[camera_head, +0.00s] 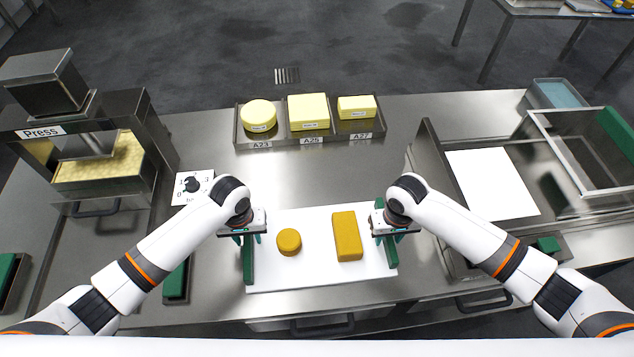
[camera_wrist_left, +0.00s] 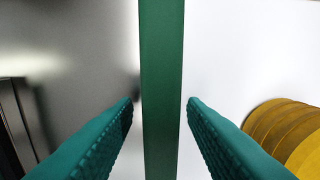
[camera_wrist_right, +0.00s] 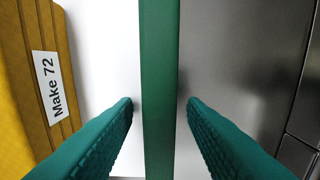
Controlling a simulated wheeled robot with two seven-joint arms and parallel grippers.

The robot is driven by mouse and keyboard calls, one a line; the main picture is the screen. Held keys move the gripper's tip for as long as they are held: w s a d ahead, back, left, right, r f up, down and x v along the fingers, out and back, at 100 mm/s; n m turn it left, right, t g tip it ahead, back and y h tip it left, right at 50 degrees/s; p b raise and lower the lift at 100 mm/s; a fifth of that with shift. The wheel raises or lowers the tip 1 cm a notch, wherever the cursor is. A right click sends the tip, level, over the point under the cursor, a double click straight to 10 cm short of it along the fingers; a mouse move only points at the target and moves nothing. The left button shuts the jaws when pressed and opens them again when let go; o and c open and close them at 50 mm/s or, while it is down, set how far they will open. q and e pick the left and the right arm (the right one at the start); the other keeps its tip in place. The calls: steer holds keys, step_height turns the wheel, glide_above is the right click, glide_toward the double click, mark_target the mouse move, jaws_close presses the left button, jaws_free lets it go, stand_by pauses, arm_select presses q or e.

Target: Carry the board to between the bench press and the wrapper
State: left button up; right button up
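The white board (camera_head: 318,278) lies on the steel bench with a green handle along each side. A round orange cheese (camera_head: 289,242) and an orange block cheese (camera_head: 347,236) sit on it. My left gripper (camera_head: 248,238) is open, its fingers on either side of the left handle (camera_wrist_left: 162,90) with gaps on both sides. My right gripper (camera_head: 391,235) is open around the right handle (camera_wrist_right: 160,90) in the same way. The bench press (camera_head: 99,168), labelled Press, stands at the left. A station with a white sheet (camera_head: 490,184), seemingly the wrapper, is at the right.
A tray (camera_head: 281,144) with three pale cheeses stands at the back middle. A dial (camera_head: 193,187) is beside the press. A steel frame bin (camera_head: 575,150) and a blue container (camera_head: 558,93) are at the right. Bare bench lies between the board and the tray.

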steer(key=shift+r, duration=0.1)
arm_select(q)
step_height(320, 180, up, 12)
arm_select(e)
step_height(320, 180, up, 12)
stand_by(0.7)
stand_by(0.4)
